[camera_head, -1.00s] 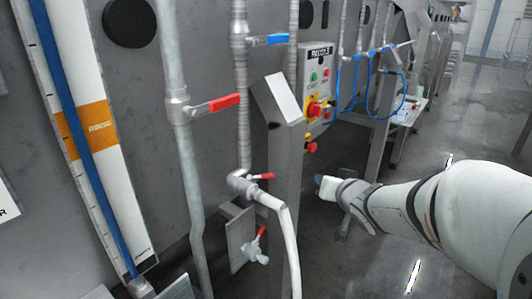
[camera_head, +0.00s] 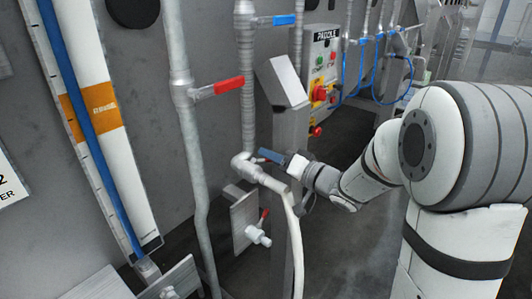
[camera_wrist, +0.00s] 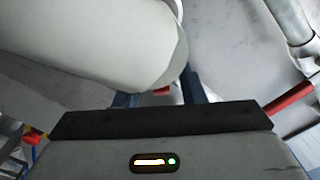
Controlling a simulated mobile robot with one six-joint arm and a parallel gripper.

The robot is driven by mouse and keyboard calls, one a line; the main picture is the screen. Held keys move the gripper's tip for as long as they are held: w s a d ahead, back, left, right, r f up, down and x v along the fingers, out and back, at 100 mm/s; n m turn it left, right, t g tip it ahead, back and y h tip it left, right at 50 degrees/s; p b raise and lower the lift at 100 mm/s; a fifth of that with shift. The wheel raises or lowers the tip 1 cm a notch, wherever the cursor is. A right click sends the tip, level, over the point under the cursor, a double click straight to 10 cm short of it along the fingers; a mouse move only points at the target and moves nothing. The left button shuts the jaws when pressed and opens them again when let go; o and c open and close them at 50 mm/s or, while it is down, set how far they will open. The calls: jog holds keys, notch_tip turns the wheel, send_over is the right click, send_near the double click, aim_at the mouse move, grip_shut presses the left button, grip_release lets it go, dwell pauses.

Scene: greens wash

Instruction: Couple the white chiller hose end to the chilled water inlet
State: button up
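The white hose (camera_head: 293,235) hangs from a grey pipe elbow and valve (camera_head: 243,166) and runs down past a steel post. My gripper (camera_head: 265,155) is at this valve, its blue fingers just above the hose top. In the wrist view the two blue fingers (camera_wrist: 160,93) stand apart, with a small red piece showing between them, likely the valve's lever. A big pale cylinder (camera_wrist: 90,45) covers part of the fingers, so contact cannot be told. Lower down, a white fitting (camera_head: 257,236) with a red lever sits on a grey plate; whether it is the chilled water inlet is unclear.
A grey pipe with a red lever (camera_head: 229,86) stands left of my gripper. Another pipe has a blue lever (camera_head: 284,20). A steel post (camera_head: 289,130) and a button box (camera_head: 322,70) stand close behind. Open floor (camera_head: 350,255) lies at lower right.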

jog(key=shift+x, duration=1.05)
jog(key=shift+c, duration=0.2)
grip_shut()
